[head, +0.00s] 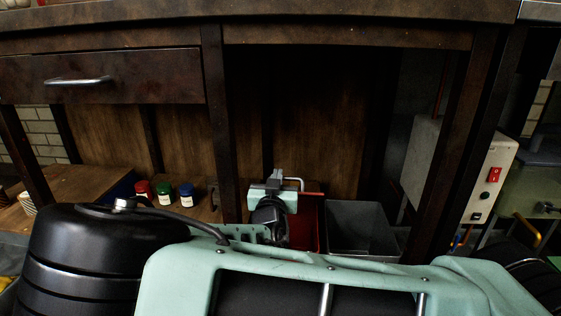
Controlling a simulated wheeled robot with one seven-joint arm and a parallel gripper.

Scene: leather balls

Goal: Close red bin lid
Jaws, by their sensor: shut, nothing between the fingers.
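A dark red bin (304,228) stands under the workbench, just right of my gripper, and its left part is hidden behind my arm. A brighter red edge (312,194) shows at its top. I cannot tell from this view how far its lid is open. My gripper (273,180) is in front of the bin's left side, grey, shut and seen from behind. A light metal bar (293,181) shows beside it. I cannot tell whether the gripper touches the bin or its lid.
A grey open bin (360,232) stands right of the red one. Three small jars, red (144,188), green (164,192) and blue (186,194), stand on a wooden surface at left. Dark workbench legs (215,120) frame the space. A white control box (458,168) is at right.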

